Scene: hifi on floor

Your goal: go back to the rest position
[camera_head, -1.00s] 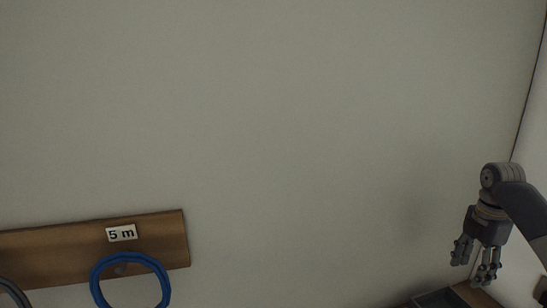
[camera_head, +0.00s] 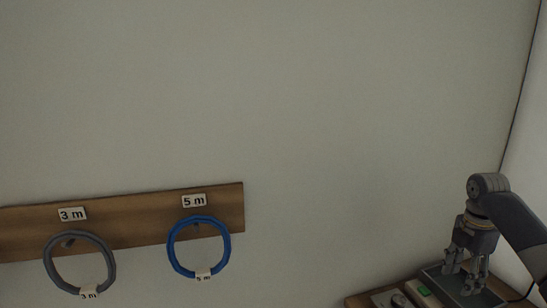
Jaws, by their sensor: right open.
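My right gripper (camera_head: 465,277) is at the lower right, pointing down, open, with nothing seen between its fingers. Its fingertips show over a dark tray-like surface (camera_head: 459,294); I cannot tell whether they touch it. My left gripper is not in view.
A wooden board (camera_head: 138,213) on the wall has labels "3 m" (camera_head: 72,214) and "5 m" (camera_head: 194,201). A grey cable loop (camera_head: 48,264) and a blue cable loop (camera_head: 171,249) hang from it. A wooden surface (camera_head: 357,301) at lower right bears small devices (camera_head: 391,300). The wall between is bare.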

